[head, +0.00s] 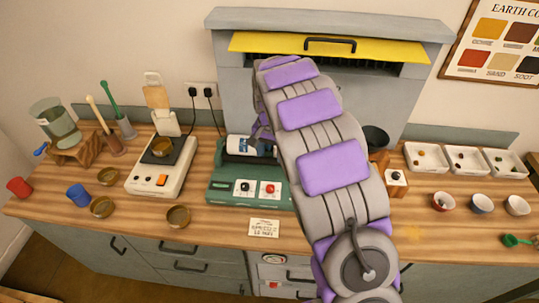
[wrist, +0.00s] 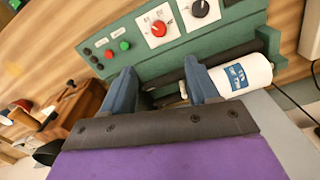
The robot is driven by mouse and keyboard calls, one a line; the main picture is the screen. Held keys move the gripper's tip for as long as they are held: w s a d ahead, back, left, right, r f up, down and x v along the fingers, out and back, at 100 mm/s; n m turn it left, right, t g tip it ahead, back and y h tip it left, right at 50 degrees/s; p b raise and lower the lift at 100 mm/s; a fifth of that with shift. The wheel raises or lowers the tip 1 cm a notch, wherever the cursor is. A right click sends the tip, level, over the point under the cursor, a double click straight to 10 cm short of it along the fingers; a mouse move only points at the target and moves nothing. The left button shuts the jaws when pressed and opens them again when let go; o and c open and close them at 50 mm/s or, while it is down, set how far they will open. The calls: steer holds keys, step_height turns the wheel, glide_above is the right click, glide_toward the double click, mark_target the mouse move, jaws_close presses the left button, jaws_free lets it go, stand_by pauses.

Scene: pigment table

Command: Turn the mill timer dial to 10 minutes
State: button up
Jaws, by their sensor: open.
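The green mill (head: 225,190) stands on the wooden table, partly hidden in the head view by my arm. Its front has a black dial (head: 244,188) and a red dial (head: 269,189), each on a white plate. The wrist view also shows the red dial (wrist: 158,28) and the black dial (wrist: 200,8). I cannot read their marks or tell which is the timer. A white jar with a blue label (wrist: 240,77) lies on the mill's dark rollers. My gripper (wrist: 160,88) is open above the rollers, its right finger close to the jar, apart from both dials.
A handwritten card (head: 264,227) lies before the mill. A white scale (head: 148,180) stands left, with small brown bowls around it. A wooden block with a knob (head: 396,182), white trays (head: 465,160) and small bowls (head: 481,204) are right. A grey hood (head: 228,80) stands behind.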

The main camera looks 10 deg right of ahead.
mark_target(270, 187)
steer(key=shift+d, duration=0.1)
steer(key=shift+n, duration=0.3)
step_height(270, 187, down, 17)
steer(key=shift+f, duration=0.2)
stand_by(0.5)
steer(key=c, duration=1)
